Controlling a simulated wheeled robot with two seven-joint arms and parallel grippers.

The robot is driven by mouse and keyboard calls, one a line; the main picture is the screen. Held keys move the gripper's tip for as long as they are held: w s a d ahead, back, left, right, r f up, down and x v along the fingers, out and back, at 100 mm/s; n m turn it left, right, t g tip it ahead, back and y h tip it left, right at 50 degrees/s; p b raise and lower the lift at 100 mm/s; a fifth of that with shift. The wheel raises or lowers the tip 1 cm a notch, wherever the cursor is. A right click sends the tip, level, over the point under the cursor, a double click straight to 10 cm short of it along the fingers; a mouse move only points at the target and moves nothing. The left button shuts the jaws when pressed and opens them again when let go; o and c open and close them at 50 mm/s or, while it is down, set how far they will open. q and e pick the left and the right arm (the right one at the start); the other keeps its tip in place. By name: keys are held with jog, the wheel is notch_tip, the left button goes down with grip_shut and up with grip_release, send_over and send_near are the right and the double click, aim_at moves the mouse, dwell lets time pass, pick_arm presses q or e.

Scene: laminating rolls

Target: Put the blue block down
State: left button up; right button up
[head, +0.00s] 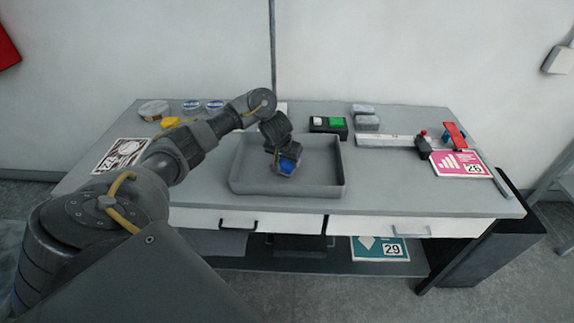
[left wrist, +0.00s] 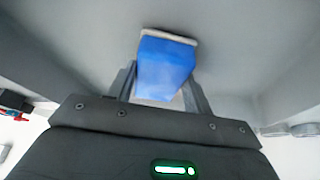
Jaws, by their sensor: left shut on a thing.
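The blue block (head: 287,165) is small and sits in the jaws of my left gripper (head: 281,156) in the head view. My left gripper is shut on it, over the inside of a shallow grey tray (head: 240,181) on the table. In the left wrist view the blue block (left wrist: 164,68) shows between the two fingers, with a pale strip along its far end. The grey inner surfaces of the tray surround it there. I cannot tell whether the block touches the tray floor. My right gripper is not in view.
Behind the tray stands a black box with green and white buttons (head: 337,122). Grey blocks (head: 366,122) lie right of it. A pink sheet (head: 459,163) and a red-topped device (head: 454,135) are at the right. Round tins (head: 192,105) and a yellow item (head: 172,122) are at the left.

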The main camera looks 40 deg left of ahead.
pick_arm(q)
jog(key=shift+w+f, duration=0.1)
jog(key=shift+f, duration=0.3)
jog(key=shift+r, duration=0.1)
jog(key=o, duration=0.8)
jog(key=shift+f, duration=0.2)
jog(key=shift+c, duration=0.2)
jog(key=shift+o, duration=0.9)
